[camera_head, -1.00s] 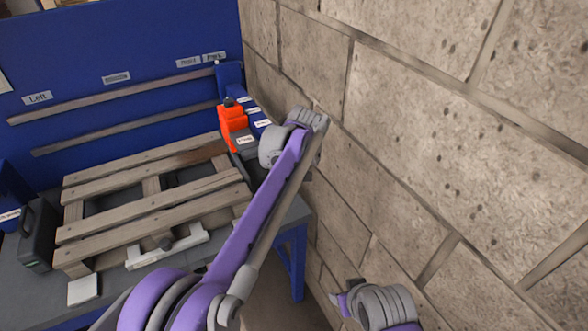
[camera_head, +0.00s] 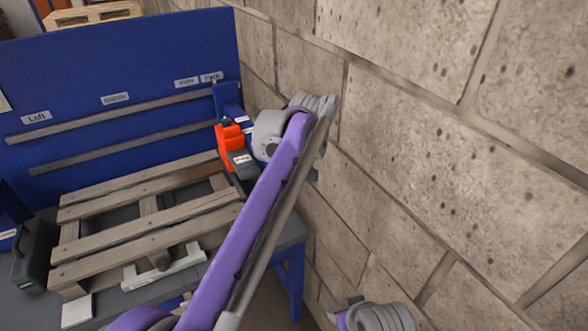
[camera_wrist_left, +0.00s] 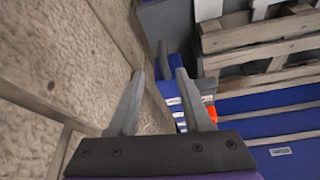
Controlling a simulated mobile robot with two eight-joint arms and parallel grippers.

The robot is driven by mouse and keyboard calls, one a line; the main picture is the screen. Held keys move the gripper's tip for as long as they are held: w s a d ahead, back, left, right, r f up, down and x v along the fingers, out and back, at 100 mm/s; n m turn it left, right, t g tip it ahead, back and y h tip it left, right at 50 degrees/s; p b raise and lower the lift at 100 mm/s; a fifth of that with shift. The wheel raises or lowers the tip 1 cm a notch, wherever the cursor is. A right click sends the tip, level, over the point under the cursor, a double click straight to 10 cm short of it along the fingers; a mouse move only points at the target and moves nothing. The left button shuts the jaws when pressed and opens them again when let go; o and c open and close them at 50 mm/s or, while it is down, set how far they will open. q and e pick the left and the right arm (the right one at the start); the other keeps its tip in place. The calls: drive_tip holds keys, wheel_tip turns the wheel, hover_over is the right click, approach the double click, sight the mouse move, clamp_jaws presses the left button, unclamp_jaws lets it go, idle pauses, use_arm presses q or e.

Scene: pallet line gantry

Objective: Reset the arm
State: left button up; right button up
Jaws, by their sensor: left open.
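My left arm (camera_head: 265,205), purple and grey, reaches across the head view from the bottom toward the stone wall at the right. Its gripper cannot be made out in the head view. In the left wrist view my left gripper (camera_wrist_left: 158,75) is open, its two grey fingers apart with nothing between them. The wall stands close on the left of the fingers, and the bench is beyond them. My right gripper is not in view; a grey and purple part of mine shows at the bottom right of the head view.
The stone wall (camera_head: 440,150) fills the right side, close to the arm. A wooden pallet (camera_head: 150,240) lies on the bench before a blue panel (camera_head: 120,65). An orange and grey tool (camera_head: 232,145) stands at its back right, a dark case (camera_head: 33,258) at left.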

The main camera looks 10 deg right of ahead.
use_arm(q)
drive_tip(key=s+a+f, duration=0.1)
drive_tip(key=s+a, duration=0.4)
drive_tip(key=a, duration=0.4)
drive_tip(key=s+a+f, duration=0.2)
drive_tip(key=s+a, duration=0.2)
drive_tip(key=a, duration=0.5)
drive_tip(key=s+a+f, duration=0.6)
drive_tip(key=s+f, duration=0.1)
drive_tip(key=s, duration=0.3)
drive_tip(key=s+a+f+m+t, duration=0.1)
drive_tip(key=s+a+f, duration=0.6)
drive_tip(key=s, duration=0.3)
drive_tip(key=shift+s, duration=0.1)
